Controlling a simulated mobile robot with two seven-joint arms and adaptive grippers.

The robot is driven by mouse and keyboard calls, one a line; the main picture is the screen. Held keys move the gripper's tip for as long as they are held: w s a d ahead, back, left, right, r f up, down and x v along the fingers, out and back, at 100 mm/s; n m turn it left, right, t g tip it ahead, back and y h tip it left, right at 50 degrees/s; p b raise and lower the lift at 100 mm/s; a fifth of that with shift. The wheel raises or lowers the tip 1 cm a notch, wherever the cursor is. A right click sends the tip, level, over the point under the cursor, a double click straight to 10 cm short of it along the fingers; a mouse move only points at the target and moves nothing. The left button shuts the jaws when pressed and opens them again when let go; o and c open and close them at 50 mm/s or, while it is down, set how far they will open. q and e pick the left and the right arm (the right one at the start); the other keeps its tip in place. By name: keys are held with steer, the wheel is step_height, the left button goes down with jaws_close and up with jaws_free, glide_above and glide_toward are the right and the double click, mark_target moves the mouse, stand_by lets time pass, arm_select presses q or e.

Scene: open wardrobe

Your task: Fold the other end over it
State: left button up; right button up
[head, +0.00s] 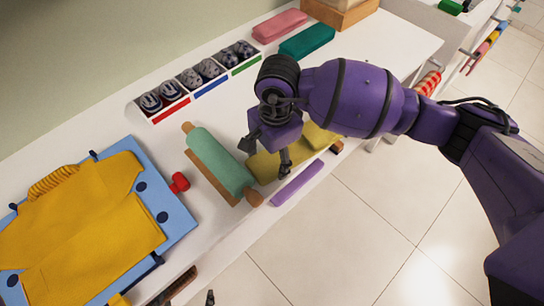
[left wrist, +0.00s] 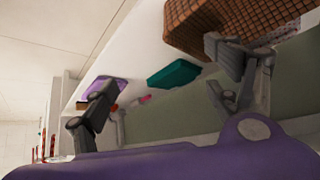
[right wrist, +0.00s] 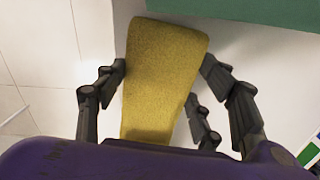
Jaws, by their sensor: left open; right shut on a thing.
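A mustard-yellow cloth (head: 320,138) lies on the white surface in the head view, right of a teal rolling pin. My right gripper (head: 268,156) is over its left part and hides some of it. In the right wrist view the cloth (right wrist: 160,85) runs as a long strip between the fingers of my right gripper (right wrist: 165,75), which is shut on it. My left gripper (left wrist: 165,80) is open, with nothing between its fingers in the left wrist view. Only a small dark tip that may be its finger shows at the head view's bottom edge.
The teal rolling pin (head: 218,160) lies close left of the cloth. A purple bar (head: 298,183) is at the front edge. A yellow garment (head: 85,225) lies on a blue board (head: 178,212) at left. Rolled items in a divided tray (head: 172,112) stand behind.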

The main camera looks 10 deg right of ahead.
mark_target(278, 157)
steer(key=r+g+y+b, duration=0.1)
steer(key=d+r+g+y+b, duration=0.1)
steer(key=y, duration=0.1)
steer(key=shift+w+r, duration=0.2)
steer(key=shift+r, duration=0.15)
steer(key=shift+w+d+r+g+y+b, duration=0.1)
steer(key=shift+r+g+y+b, duration=0.3)
steer(key=shift+y, duration=0.4)
steer(key=shift+w+d+r, duration=0.1)
steer(key=shift+r, duration=0.35)
arm_select(q)
steer(key=f, duration=0.3)
steer(key=shift+s+f, duration=0.1)
steer(key=shift+s, duration=0.25)
arm_select(e)
steer(key=shift+r, duration=0.15)
arm_select(q)
steer(key=shift+s+f, duration=0.1)
arm_select(e)
steer(key=o, duration=1.7)
steer(key=shift+d, duration=0.1)
